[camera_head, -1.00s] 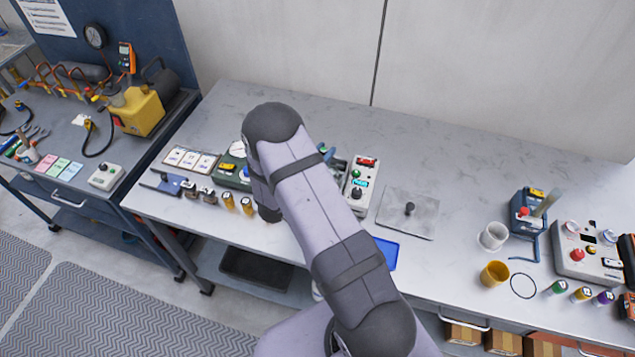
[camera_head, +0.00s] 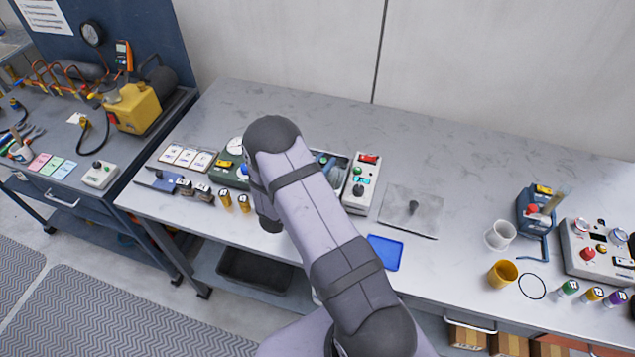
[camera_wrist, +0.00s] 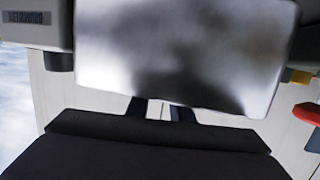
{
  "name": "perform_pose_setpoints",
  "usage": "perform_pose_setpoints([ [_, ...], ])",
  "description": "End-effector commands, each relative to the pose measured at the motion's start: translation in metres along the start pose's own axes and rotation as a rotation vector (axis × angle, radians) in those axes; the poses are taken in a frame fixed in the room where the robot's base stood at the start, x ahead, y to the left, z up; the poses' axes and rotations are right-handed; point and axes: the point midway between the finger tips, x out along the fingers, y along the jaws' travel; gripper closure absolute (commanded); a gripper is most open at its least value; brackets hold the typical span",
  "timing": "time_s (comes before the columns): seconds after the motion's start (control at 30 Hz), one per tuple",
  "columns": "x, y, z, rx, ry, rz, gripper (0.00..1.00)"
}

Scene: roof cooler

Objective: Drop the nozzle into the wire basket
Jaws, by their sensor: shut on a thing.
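In the wrist view, my gripper (camera_wrist: 160,110) shows as dark fingers past a dark body. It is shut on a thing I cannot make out. A large, blurred, pale metallic surface (camera_wrist: 180,50) fills the middle, close to the camera. In the head view my own arm hides the gripper and whatever it holds. I cannot pick out the nozzle in either view. No wire basket is clearly recognisable. A dark open bin (camera_head: 222,270) sits on the shelf under the bench, but I cannot tell if it is wire.
The pale bench (camera_head: 450,160) is clear along the back.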

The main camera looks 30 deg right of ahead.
Motion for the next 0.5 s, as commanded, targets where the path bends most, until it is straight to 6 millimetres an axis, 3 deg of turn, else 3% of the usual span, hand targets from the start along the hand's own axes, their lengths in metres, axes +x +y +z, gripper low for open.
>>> perform_pose_setpoints([
  [0.2,0.0000,-0.0002,-0.0005,0.001,0.001,0.000,1.00],
  [0.23,0.0000,-0.0002,-0.0005,0.001,0.001,0.000,0.73],
  [0.3,0.0000,-0.0002,-0.0005,0.001,0.001,0.000,0.58],
  [0.5,0.0000,-0.0001,-0.0004,0.000,0.000,0.000,0.58],
])
